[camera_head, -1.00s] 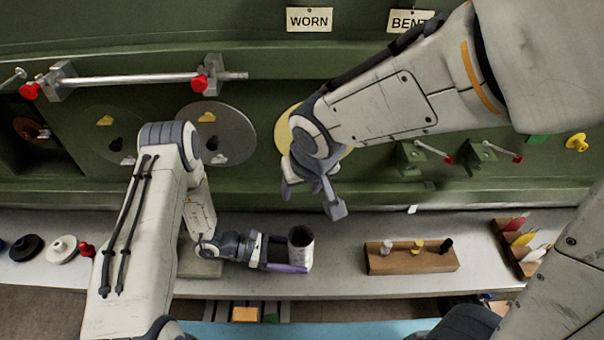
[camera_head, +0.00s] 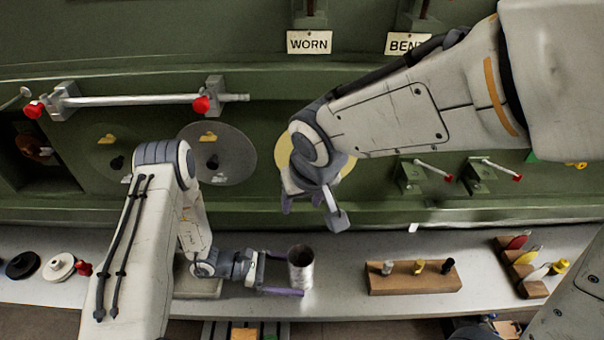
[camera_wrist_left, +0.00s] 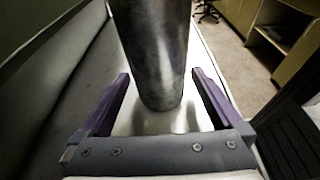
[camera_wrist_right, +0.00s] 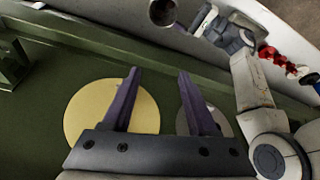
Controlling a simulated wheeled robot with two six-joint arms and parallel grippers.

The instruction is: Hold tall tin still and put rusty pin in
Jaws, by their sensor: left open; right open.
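The tall tin (camera_head: 301,270) is a grey metal cylinder, upright on the shelf with its open top up. My left gripper (camera_head: 279,274) is open at the tin's left side, its purple fingers low. In the left wrist view the tin (camera_wrist_left: 155,50) stands between the spread fingers (camera_wrist_left: 161,75), with gaps on both sides. My right gripper (camera_head: 312,212) is open and empty above and behind the tin, before the green wall. The right wrist view shows its empty fingers (camera_wrist_right: 160,72) and the tin's dark mouth (camera_wrist_right: 162,12). I cannot make out the rusty pin for sure.
A wooden block (camera_head: 412,279) with several small pegs stands right of the tin. Another wooden rack (camera_head: 532,288) holds coloured pieces farther right. Black and white discs (camera_head: 58,267) lie at the left. A rod (camera_head: 130,100) with red knobs crosses the wall. Shelf between tin and block is clear.

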